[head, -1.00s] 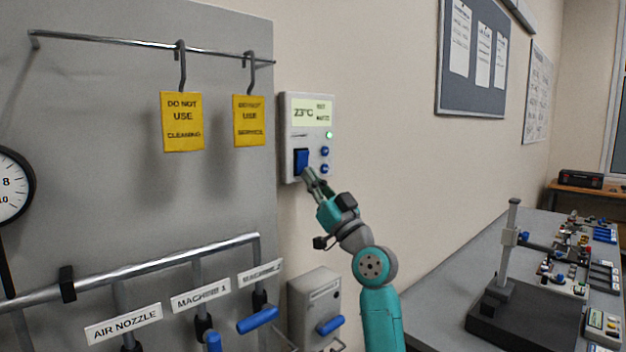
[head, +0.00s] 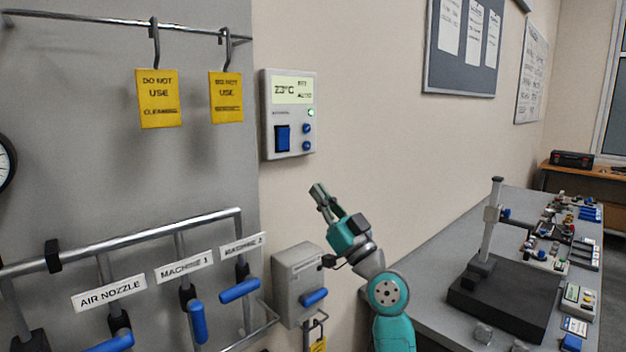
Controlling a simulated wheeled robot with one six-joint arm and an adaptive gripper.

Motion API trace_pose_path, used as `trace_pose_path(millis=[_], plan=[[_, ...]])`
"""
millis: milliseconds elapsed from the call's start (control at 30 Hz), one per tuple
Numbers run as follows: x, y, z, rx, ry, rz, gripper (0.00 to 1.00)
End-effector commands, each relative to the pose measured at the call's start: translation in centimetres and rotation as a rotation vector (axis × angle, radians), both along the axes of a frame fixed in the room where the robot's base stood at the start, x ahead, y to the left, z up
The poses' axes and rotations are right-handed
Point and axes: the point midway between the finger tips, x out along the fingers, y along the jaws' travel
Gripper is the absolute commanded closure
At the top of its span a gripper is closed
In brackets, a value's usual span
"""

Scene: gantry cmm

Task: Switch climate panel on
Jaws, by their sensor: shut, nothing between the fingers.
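The climate panel (head: 289,148) is a light grey box on the beige wall, just right of the grey board. Its lit display (head: 292,90) reads 23°C with smaller text beside it, and a green light (head: 311,113) glows below the display. A large blue rocker switch (head: 283,138) sits at its lower left, with two small round blue buttons (head: 306,129) to the right. My gripper (head: 318,189) is shut and empty, below and right of the panel, apart from it. The whole panel is in clear view.
Yellow "do not use" tags (head: 157,98) hang from a rail at left. Labelled pipes with blue valve handles (head: 198,322) stand below. A grey box with a blue handle (head: 314,297) is near my arm. A bench (head: 440,262) with a dark-based stand is at right.

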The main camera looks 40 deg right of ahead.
Motion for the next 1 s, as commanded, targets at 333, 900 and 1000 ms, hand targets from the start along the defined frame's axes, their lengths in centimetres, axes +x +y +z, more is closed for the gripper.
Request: trace_pose_path(millis=[333, 900, 1000], plan=[[-0.9, 0.0, -1.1, 0.0, -0.001, 0.001, 1.0], [-0.8, 0.2, -1.9, 0.008, 0.009, -0.001, 1.0], [-0.8, 0.7, -4.3, 0.034, 0.037, -0.007, 1.0]])
